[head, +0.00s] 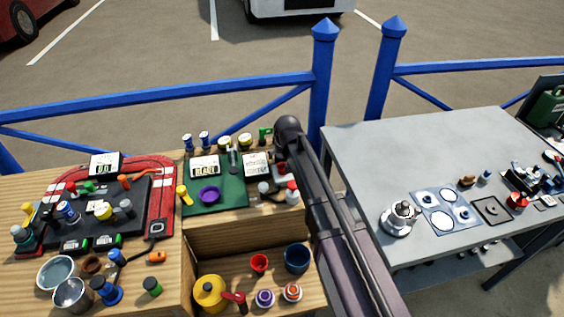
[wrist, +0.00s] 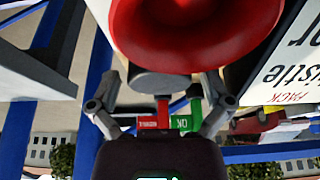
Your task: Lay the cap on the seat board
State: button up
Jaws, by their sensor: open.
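My gripper (wrist: 161,88) is open in the wrist view. Its fingers stand wide at either side of a grey rounded part (wrist: 160,84). A large red round thing (wrist: 190,28) is very close above it in that picture. Contact cannot be told. In the head view my arm hides most of the gripper, at the right end of the wooden unit. I cannot tell for sure which thing is the cap; a purple round piece (head: 208,194) lies on a green panel (head: 232,198). A lower wooden board (head: 229,266) may be the seat board, partly hidden by my arm.
Red and blue cups (head: 259,263) (head: 296,259), a yellow pot (head: 209,292) and ringed pieces (head: 265,298) crowd the lower board. A black panel (head: 130,190) and loose items fill the left top. A grey table (head: 365,150) stands right, its far left part clear.

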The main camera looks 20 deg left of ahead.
jog(key=shift+w+f, duration=0.1)
jog(key=shift+f, duration=0.25)
dwell(0.4)
jog(key=c, duration=1)
jog(key=shift+r, duration=0.1)
jog(key=shift+c, duration=0.2)
notch_tip(320, 180, up, 10)
jog(key=p, duration=0.9)
jog(key=shift+p, duration=0.4)
